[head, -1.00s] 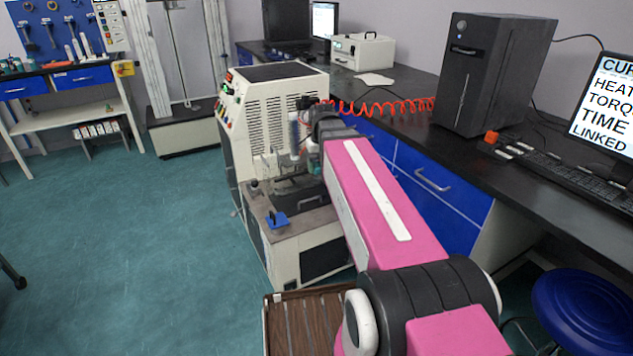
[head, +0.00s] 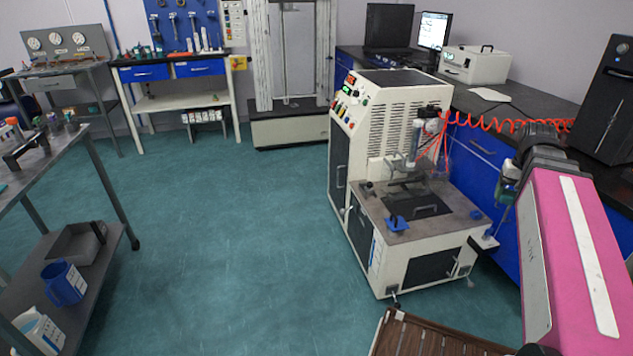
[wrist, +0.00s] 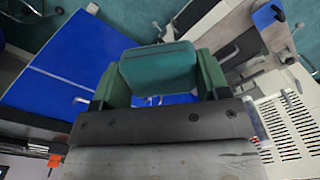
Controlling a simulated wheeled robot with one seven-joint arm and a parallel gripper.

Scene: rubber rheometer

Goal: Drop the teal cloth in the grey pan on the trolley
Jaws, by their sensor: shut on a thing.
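The teal cloth (wrist: 158,68), a folded block, is between the two green fingers of my gripper (wrist: 160,85) in the wrist view. The gripper is shut on it. In the head view my gripper (head: 506,186) hangs at the right, in front of the blue cabinets; the cloth cannot be told apart there. The grey pan (head: 77,243) sits on the lower shelf of the trolley (head: 103,262) at the far left of the head view. The pan is far from my gripper.
A blue jug (head: 63,284) and a white jug (head: 38,332) stand on the lower shelf near the pan. The rheometer (head: 391,130) stands between my gripper and the trolley side. Open teal floor (head: 230,230) lies between rheometer and trolley. Items stand on the trolley top.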

